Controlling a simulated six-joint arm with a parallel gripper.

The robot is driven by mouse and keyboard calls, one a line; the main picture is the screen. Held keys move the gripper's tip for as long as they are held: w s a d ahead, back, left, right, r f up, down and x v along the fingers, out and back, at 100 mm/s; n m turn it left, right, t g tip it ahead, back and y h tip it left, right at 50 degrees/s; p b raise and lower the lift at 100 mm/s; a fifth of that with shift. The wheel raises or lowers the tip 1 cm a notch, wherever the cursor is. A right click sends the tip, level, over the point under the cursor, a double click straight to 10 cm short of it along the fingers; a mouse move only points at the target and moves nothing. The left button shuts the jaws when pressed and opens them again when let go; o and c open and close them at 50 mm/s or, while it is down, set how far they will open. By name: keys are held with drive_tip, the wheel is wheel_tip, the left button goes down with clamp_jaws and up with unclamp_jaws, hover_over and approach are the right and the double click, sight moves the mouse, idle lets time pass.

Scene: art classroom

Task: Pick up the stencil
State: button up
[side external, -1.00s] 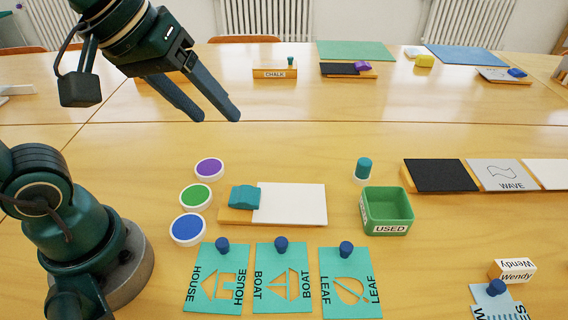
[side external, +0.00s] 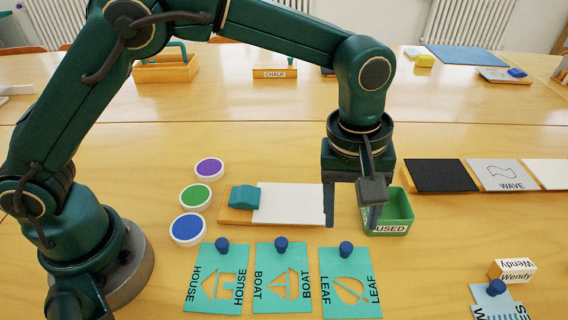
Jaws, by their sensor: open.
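Three teal stencils with dark blue knobs lie in a row at the front: the HOUSE stencil (side external: 228,303), the BOAT stencil (side external: 265,300) and the LEAF stencil (side external: 333,299). A lighter blue stencil (side external: 490,303), cut off by the frame, lies at the front right. My gripper (side external: 351,222) points down with its fingers spread and nothing between them. It shows just above the LEAF stencil's knob in the picture and appears raised; its exact height is unclear. It partly covers the white board's right end and the green USED box.
The green USED box (side external: 398,228) is beside my gripper. A board with white paper (side external: 290,205) and a teal block (side external: 244,198) lies left. Purple, green and blue round pads (side external: 188,229) stand further left.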

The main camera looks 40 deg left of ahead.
sight(347, 246)
drive_tip(key=shift+s+d+f, duration=0.15)
drive_tip(key=shift+s+f, duration=0.05)
drive_tip(key=shift+f, duration=0.3)
drive_tip(key=shift+s+d+f, duration=0.1)
drive_tip(key=shift+s+f, duration=0.1)
drive_tip(key=shift+f, duration=0.3)
drive_tip(key=shift+w+d+f, duration=0.1)
drive_tip(key=shift+d+f, duration=0.05)
drive_tip(key=shift+f, duration=1.9)
clamp_jaws()
